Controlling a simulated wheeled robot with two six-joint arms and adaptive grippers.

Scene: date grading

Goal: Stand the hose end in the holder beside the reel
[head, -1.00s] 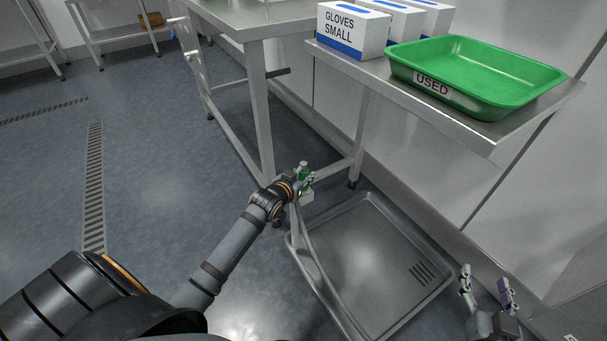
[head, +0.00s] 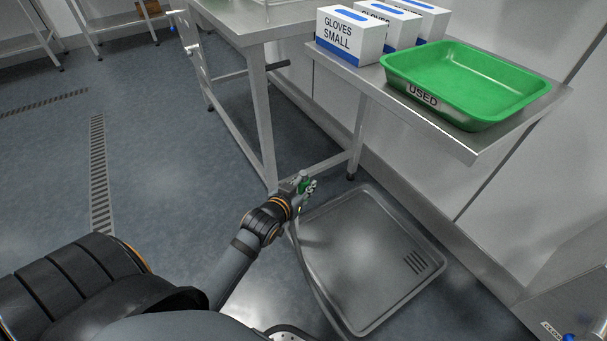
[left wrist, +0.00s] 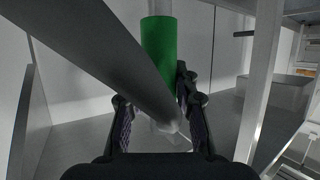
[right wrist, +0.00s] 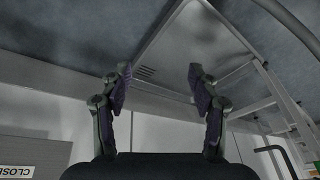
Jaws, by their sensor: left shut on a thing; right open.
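My left gripper (head: 304,187) is shut on the hose end (head: 303,184), which has a green sleeve. In the left wrist view the green sleeve (left wrist: 158,52) stands roughly upright beyond the fingers (left wrist: 160,128), and the grey hose (left wrist: 95,62) crosses diagonally in front of it. In the head view the hose (head: 308,262) hangs from the gripper down along the left side of a floor basin. My right gripper (right wrist: 160,80) is open and empty in its wrist view and out of the head view. I cannot make out the holder or the reel.
The shallow metal floor basin (head: 350,298) lies right of the left gripper. Above it a steel shelf (head: 480,147) carries a green USED tray (head: 505,75) and glove boxes (head: 340,40). A steel table leg (head: 264,130) stands behind the gripper. Floor at left is open.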

